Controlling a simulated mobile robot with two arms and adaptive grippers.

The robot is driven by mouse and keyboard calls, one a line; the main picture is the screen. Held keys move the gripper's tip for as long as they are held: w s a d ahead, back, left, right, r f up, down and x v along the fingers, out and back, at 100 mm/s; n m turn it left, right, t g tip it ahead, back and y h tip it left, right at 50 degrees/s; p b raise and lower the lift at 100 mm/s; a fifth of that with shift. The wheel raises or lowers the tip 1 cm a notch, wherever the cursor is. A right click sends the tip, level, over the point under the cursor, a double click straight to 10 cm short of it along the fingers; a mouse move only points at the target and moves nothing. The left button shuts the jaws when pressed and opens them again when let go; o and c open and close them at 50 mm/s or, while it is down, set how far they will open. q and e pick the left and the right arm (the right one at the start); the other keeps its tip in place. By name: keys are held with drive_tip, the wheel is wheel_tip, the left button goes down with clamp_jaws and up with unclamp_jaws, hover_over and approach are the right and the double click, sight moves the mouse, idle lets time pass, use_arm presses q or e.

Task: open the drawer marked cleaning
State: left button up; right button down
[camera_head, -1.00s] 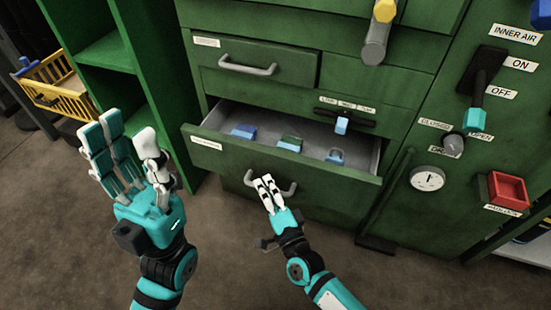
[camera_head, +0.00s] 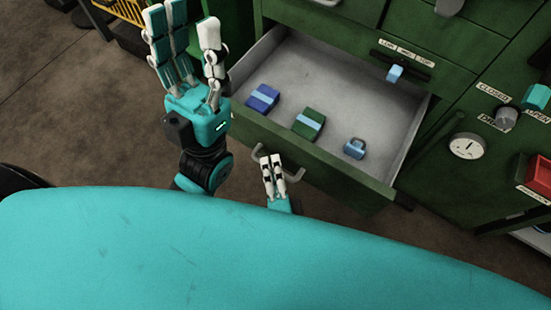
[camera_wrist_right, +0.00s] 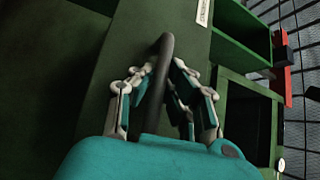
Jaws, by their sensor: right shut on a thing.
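The green drawer (camera_head: 340,166) stands pulled out toward me in the head view, with its grey inside showing. It holds a blue block (camera_head: 262,98), a green and blue block (camera_head: 308,123) and a small blue padlock (camera_head: 355,148). My right gripper (camera_head: 272,163) is shut on the drawer's grey handle (camera_head: 294,174); the handle also shows between its fingers in the right wrist view (camera_wrist_right: 164,55). A white label (camera_wrist_right: 203,12) on the front shows there, too cut off to read. My left gripper (camera_head: 187,42) is open and empty, left of the drawer.
My teal body fills the bottom of the head view, close to the drawer front. A panel to the right carries a round gauge (camera_head: 466,146) and a red box (camera_head: 539,175). A yellow basket (camera_head: 128,10) is at the upper left. Bare floor lies at left.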

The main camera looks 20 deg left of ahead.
drive_tip(key=shift+f, duration=0.3)
drive_tip(key=c, duration=1.5)
unclamp_jaws()
drive_tip(key=shift+o, duration=0.8)
drive_tip(key=shift+r, duration=0.15)
drive_tip(key=shift+s, duration=0.1)
drive_tip(key=v, duration=1.2)
drive_tip(key=shift+r, duration=0.1)
